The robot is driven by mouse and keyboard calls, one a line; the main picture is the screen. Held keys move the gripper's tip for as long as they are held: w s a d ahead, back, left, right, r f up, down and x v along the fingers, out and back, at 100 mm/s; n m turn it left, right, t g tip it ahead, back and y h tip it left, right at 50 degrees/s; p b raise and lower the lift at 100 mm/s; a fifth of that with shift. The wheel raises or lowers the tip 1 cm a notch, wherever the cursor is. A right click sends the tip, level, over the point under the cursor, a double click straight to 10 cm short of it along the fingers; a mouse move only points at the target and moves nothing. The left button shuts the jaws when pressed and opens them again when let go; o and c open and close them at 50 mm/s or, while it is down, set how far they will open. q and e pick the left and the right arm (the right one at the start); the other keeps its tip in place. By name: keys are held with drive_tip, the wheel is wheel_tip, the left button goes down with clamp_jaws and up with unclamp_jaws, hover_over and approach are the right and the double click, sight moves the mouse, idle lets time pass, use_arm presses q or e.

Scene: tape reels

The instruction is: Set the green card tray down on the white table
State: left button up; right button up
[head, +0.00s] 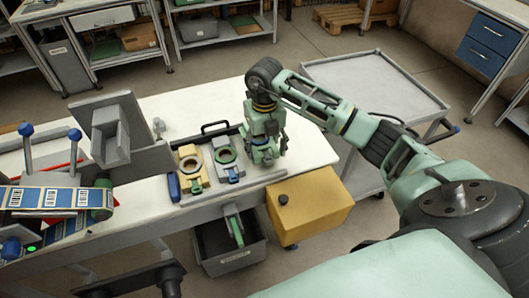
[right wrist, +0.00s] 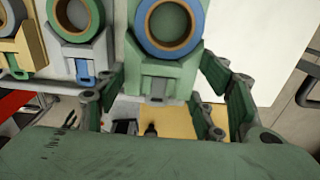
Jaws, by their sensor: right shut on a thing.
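The green card tray (right wrist: 187,72) is in the right wrist view, with a blue-rimmed tape reel (right wrist: 169,22) on it and a grey tab at its near end. My right gripper (right wrist: 165,98) has its fingers on either side of the tray's near end and is shut on it. In the head view my right gripper (head: 264,154) is over the right part of the white table (head: 150,208), near its front edge; there the tray is hard to tell from the gripper. I cannot tell whether the tray touches the table. My left gripper is not in view.
A grey tray (head: 229,173) with a reel lies left of my right gripper, and a yellow tray (head: 193,180) beyond it. A yellow box (head: 315,205) and a grey bin (head: 245,258) are by the table's front. A grey cart (head: 375,85) stands behind right.

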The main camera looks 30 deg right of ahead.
sight(265, 151)
wheel_tip(265, 151, down, 3)
drive_tip(key=shift+f+p, duration=0.2)
drive_tip(key=shift+p, duration=0.15)
drive_tip(key=shift+f, duration=0.1)
drive_tip(key=shift+f, duration=0.1)
drive_tip(key=o, duration=1.3)
drive_tip(key=shift+r, duration=0.4)
wheel_tip(265, 151, up, 12)
drive_tip(key=shift+s+f+b, duration=0.1)
drive_tip(key=shift+f+b, duration=0.1)
drive_tip(key=shift+b, duration=0.9)
